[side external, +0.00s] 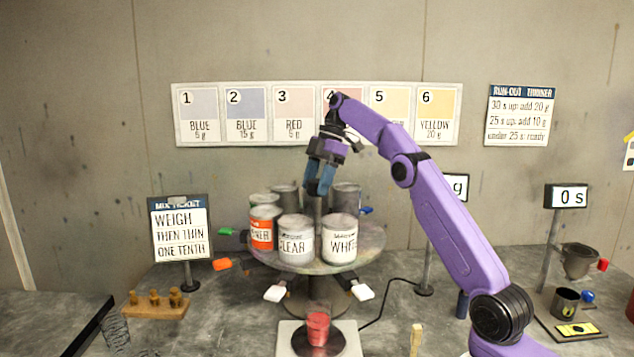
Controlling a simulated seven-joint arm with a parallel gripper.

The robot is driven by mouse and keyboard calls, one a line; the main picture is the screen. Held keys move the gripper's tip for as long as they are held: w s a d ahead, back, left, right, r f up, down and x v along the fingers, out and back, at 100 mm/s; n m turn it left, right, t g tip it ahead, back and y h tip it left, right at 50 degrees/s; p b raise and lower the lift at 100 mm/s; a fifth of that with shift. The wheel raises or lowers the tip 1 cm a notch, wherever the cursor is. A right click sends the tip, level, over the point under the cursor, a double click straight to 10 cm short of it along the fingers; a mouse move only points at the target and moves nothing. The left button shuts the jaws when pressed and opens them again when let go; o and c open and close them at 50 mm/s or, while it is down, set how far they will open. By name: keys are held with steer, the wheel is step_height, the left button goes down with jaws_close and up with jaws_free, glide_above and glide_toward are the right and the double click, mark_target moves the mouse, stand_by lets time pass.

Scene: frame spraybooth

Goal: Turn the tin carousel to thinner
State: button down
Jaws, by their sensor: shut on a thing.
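The tin carousel (372,243) is a round, paint-stained turntable on a pedestal, with several tins around a central grey post (317,208). The thinner tin (263,236) has an orange label, partly turned away, and stands at the front left. The clear tin (295,246) is at the front, and the white tin (339,246) is at the front right. Grey tins stand behind, their labels not readable. My gripper (319,188) points down over the carousel's middle, its blue fingers shut on the top of the central post.
Coloured tabs stick out around the carousel: orange (221,264), green (225,231), white (276,293) and blue. A red cup (318,327) stands on a scale in front. A mix ticket sign (180,225) is left; a funnel stand (578,260) is right.

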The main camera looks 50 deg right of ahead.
steer(key=shift+a+n, duration=0.25)
steer(key=shift+n, duration=0.25)
stand_by(0.4)
steer(key=shift+c, duration=2.2)
jaws_free()
steer(key=shift+d, duration=0.1)
steer(key=shift+d+m, duration=0.1)
steer(key=shift+m, duration=0.2)
